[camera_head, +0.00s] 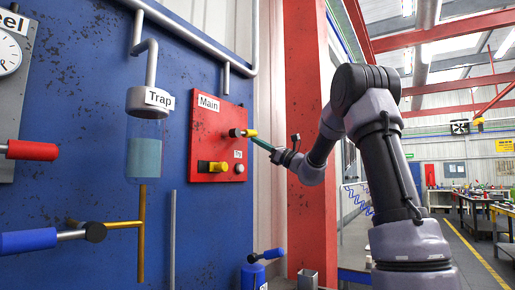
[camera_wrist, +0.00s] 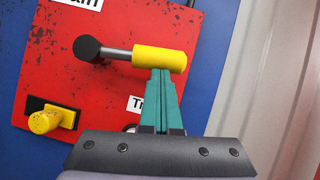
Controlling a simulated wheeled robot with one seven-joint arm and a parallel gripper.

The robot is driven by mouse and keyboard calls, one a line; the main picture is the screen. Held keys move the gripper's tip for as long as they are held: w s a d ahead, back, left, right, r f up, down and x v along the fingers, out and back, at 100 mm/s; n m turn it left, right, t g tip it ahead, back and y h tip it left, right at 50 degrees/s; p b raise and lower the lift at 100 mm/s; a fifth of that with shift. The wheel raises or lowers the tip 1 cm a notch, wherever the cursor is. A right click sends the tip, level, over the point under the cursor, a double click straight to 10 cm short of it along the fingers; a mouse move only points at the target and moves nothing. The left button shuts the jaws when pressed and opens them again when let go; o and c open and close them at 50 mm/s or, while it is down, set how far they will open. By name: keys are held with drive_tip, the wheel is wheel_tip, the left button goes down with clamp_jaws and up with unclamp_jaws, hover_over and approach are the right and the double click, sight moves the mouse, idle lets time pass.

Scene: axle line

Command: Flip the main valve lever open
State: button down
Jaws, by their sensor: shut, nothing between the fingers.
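The main valve lever (camera_head: 249,133) has a yellow grip and a grey rod on a dark pivot. It sits on the red panel labelled Main (camera_head: 202,127). In the wrist view the lever (camera_wrist: 160,59) points right from its pivot, roughly level and tilted slightly down to the right. My gripper (camera_head: 257,143) has green fingers and is shut and empty. In the wrist view its fingertips (camera_wrist: 161,73) meet the underside of the yellow grip in the picture; I cannot tell whether they touch it. The fingers partly cover a small white label below.
A yellow knob (camera_wrist: 45,121) is lower left on the panel, with a round button (camera_head: 239,168) to its right. The blue wall has a red-handled lever (camera_head: 32,150), a blue-handled lever (camera_head: 28,241) and a Trap cylinder (camera_head: 144,158). A red column (camera_head: 306,75) stands right of the panel.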

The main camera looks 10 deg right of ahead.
drive_tip(key=r+n+g, duration=0.1)
drive_tip(key=n+y, duration=0.1)
drive_tip(key=shift+d+r+n+g, duration=0.1)
drive_tip(key=shift+r+n+g, duration=0.25)
drive_tip(key=shift+n+g, duration=0.05)
drive_tip(key=shift+s+a+r+n+g+y, duration=0.2)
drive_tip(key=shift+r+n+g, duration=0.75)
drive_tip(key=shift+n, duration=0.65)
drive_tip(key=shift+s+a+r+n+g+y, duration=0.1)
drive_tip(key=shift+s+a+r+n+g, duration=0.1)
drive_tip(key=shift+r+n+g, duration=1.1)
drive_tip(key=shift+s+a+r+n+g+y, duration=0.15)
drive_tip(key=shift+r+n+g, duration=0.45)
drive_tip(key=shift+n, duration=1.3)
